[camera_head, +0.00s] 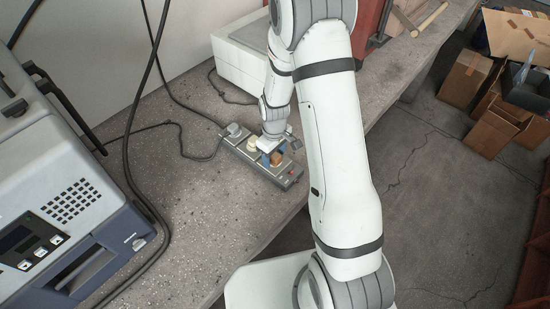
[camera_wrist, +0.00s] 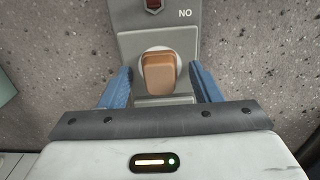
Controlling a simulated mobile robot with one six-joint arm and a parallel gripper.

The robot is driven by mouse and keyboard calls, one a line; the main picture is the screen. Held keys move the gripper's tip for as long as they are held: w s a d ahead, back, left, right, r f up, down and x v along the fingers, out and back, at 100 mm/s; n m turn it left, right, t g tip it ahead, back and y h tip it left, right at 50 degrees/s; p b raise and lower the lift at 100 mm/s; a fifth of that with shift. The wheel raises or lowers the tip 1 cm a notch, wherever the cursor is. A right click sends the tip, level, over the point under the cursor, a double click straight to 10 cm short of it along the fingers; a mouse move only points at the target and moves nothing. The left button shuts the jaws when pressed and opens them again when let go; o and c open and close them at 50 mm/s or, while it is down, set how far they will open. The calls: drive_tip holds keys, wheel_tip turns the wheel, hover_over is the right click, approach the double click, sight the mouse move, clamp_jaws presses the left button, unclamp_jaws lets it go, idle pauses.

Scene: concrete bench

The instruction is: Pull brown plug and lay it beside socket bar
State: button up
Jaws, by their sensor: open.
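The brown plug (camera_wrist: 159,73) sits in a round white socket of the grey socket bar (camera_wrist: 187,22). In the head view the brown plug (camera_head: 276,159) is near the bar's right end, and the socket bar (camera_head: 291,178) lies on the concrete bench. My gripper (camera_wrist: 160,80) is open, with one blue finger on each side of the plug and a gap visible on both sides. In the head view my gripper (camera_head: 272,156) is right over the bar. A cream plug (camera_head: 252,144) and a grey plug (camera_head: 233,130) sit further left on the bar.
A red switch (camera_wrist: 154,4) is at the bar's end. A grey-blue machine (camera_head: 65,190) stands at the left with black cables beside it. A white box (camera_head: 240,68) stands behind the bar. Bare bench (camera_head: 215,215) lies in front, and its edge drops to the floor at right.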

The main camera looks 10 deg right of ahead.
sight(274, 155)
drive_tip(key=shift+c, duration=0.6)
clamp_jaws()
drive_tip(key=shift+r+p, duration=1.85)
drive_tip(key=shift+r, duration=1.2)
